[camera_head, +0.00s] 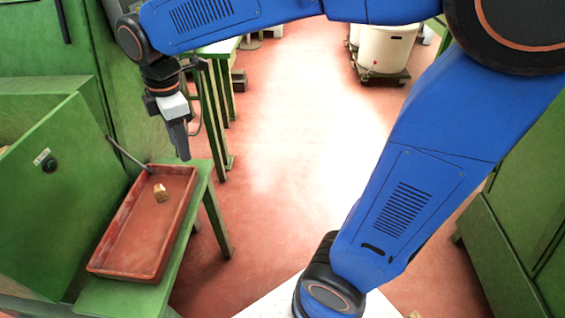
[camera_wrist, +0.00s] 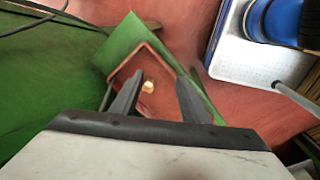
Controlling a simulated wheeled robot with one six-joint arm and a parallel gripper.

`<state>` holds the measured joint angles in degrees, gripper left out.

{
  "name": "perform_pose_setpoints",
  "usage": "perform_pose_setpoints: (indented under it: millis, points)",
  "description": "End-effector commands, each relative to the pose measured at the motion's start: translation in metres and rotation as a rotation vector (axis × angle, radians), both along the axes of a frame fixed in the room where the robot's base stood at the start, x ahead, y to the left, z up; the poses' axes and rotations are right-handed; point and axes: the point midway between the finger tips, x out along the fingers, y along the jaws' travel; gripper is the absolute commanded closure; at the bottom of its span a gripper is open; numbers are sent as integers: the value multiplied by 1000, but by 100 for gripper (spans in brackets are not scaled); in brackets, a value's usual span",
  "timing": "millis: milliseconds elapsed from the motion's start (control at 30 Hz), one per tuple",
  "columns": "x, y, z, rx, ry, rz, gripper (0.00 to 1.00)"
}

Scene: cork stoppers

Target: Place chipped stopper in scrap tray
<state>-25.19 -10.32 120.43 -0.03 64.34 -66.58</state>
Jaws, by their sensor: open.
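A small tan cork stopper (camera_head: 160,193) lies in the far part of a red rectangular tray (camera_head: 125,274) on a green bench. In the wrist view the stopper (camera_wrist: 149,87) shows between my fingers, inside the tray (camera_wrist: 122,70). I cannot make out a chip on it. My gripper (camera_head: 184,158) points down above and beyond the far right corner of the tray, apart from the stopper. In the wrist view my gripper (camera_wrist: 158,92) has its two dark fingers spread with nothing held between them.
The green bench (camera_head: 196,187) has a narrow bare strip right of the tray. A green cabinet or machine (camera_head: 45,165) stands close on the left. A thin grey rod (camera_head: 128,153) leans at the tray's far edge. A white tub (camera_head: 386,48) stands far back; the red floor between is clear.

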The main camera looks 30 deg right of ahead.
Motion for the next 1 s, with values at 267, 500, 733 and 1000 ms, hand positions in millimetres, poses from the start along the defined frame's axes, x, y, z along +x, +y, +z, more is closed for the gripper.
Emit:
perform_pose_setpoints:
  millis: [267,500,733,1000]
  points:
    - [-53,-83,8,89,-78,-510,59]
    - [-104,-136,-1,186,-141,-944,59]
    - [-151,-171,-19,292,-193,-1326,59]
    - [-177,-186,-33,363,-220,-1546,59]
